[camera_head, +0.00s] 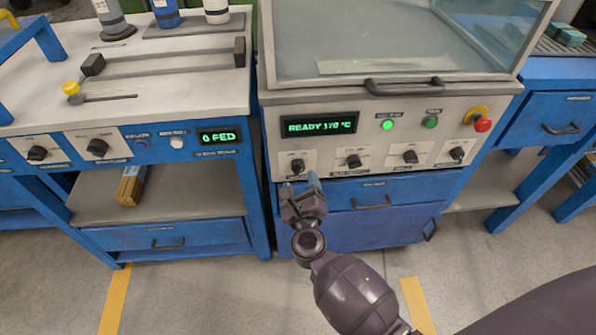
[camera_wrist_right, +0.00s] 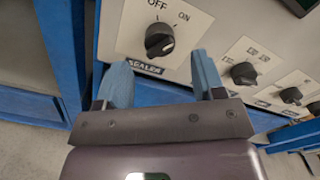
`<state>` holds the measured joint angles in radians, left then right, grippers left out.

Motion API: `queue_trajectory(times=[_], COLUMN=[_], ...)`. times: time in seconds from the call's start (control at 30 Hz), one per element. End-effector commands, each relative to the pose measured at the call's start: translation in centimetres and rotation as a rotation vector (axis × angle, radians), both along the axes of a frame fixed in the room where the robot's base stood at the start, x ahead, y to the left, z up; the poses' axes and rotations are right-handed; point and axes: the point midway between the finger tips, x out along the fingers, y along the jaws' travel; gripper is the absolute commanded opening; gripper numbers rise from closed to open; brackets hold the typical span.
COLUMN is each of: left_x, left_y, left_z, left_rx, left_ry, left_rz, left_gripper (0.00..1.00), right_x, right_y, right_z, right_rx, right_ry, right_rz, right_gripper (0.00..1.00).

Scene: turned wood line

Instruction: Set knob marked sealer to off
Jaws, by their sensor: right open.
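The sealer knob (camera_wrist_right: 159,40) is black and round with a raised grip, on a pale plate with OFF at upper left and ON at upper right in the right wrist view. A pale mark shows on the lower right of its grip; I cannot tell for sure which word it is set to. The knob also shows in the head view (camera_head: 297,165), leftmost on the machine's front. My right gripper (camera_head: 300,184) is just below it, open and empty. Its blue fingers (camera_wrist_right: 160,80) are apart, short of the knob. My left gripper is out of view.
Several similar knobs, such as the neighbouring one (camera_head: 353,160), sit to the right on the same panel. A green display (camera_head: 319,125) reads READY 170 °C. A red button (camera_head: 482,124) is at far right. A drawer handle (camera_head: 371,203) sticks out below the panel.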

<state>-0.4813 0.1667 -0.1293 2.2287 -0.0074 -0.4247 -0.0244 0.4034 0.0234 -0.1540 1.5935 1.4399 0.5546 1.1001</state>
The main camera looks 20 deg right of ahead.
Motion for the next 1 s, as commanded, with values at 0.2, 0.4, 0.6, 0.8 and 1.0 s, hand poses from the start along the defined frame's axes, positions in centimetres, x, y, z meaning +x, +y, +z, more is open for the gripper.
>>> queue_trajectory(times=[0.2, 0.4, 0.6, 0.8, 1.0], left_x=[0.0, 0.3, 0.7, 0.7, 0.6], left_y=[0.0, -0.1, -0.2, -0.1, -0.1], left_z=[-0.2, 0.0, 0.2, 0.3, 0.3], left_rx=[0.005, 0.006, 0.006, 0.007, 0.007], left_ry=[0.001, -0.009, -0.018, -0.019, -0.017], left_rz=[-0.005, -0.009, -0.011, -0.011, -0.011], left_gripper=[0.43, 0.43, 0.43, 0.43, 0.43], right_x=[2.8, 3.9, 4.1, 4.1, 4.1], right_y=[-0.8, -1.2, -1.2, -1.2, -1.2], right_z=[-0.1, -0.1, 0.0, 0.0, 0.0], right_rx=[-0.003, -0.002, -0.002, -0.002, -0.002], right_ry=[0.002, 0.001, 0.001, 0.001, 0.001], right_rz=[-0.001, 0.0, 0.0, 0.0, 0.0], right_gripper=[0.63, 0.63, 0.63, 0.49, 0.18])
